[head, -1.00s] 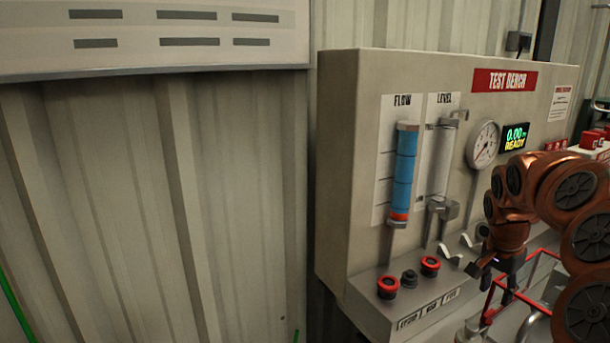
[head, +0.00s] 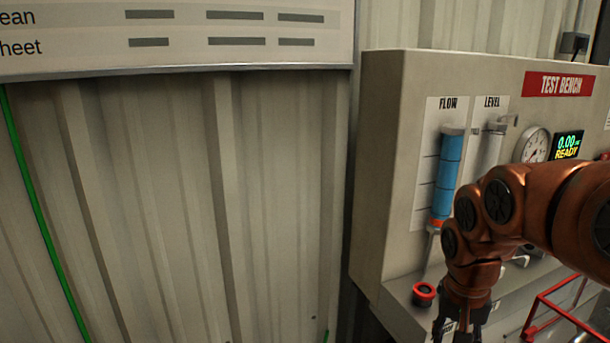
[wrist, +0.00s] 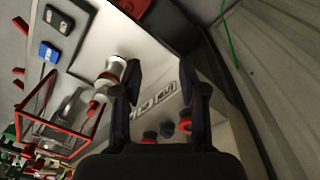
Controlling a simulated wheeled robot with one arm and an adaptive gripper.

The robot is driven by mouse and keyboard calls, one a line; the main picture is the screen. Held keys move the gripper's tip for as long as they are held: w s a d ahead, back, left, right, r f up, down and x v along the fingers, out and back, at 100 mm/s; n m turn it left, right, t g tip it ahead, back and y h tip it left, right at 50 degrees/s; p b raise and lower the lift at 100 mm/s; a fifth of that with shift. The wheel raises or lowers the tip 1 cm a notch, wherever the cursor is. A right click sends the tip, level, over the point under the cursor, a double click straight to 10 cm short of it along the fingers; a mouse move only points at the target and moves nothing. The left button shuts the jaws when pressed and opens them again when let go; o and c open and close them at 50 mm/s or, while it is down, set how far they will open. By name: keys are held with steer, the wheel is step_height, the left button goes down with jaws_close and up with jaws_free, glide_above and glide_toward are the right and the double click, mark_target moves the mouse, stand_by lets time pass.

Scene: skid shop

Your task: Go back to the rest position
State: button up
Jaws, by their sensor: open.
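My gripper (head: 459,325) hangs at the lower right of the head view, at the end of my copper-coloured arm, in front of the test bench (head: 385,160). The frame's lower edge cuts off its tips. In the wrist view, its two dark fingers (wrist: 168,85) stand apart with nothing between them but the bench front and its labels beyond. Red and black knobs (wrist: 168,128) show behind and beside the fingers. My arm hides part of the bench's ledge and lower fittings in the head view.
A red-ringed knob (head: 424,293) sits on the bench ledge close to my gripper. A red wire rack (head: 560,318) is at the lower right. The wrist view shows a white-topped fitting (wrist: 116,68) near the left finger.

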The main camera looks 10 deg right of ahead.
steer(key=s+a+f+n+g, duration=0.1)
steer(key=s+a+f+n, duration=0.2)
steer(key=s+a, duration=0.3)
steer(key=s+a+f+n+g, duration=0.1)
steer(key=s+a+f+n, duration=0.1)
steer(key=s+a, duration=0.4)
steer(key=s+n, duration=0.1)
steer(key=s, duration=0.4)
steer(key=shift+s+f+y, duration=0.35)
steer(key=shift+f+y, duration=0.05)
steer(key=shift+d, duration=0.2)
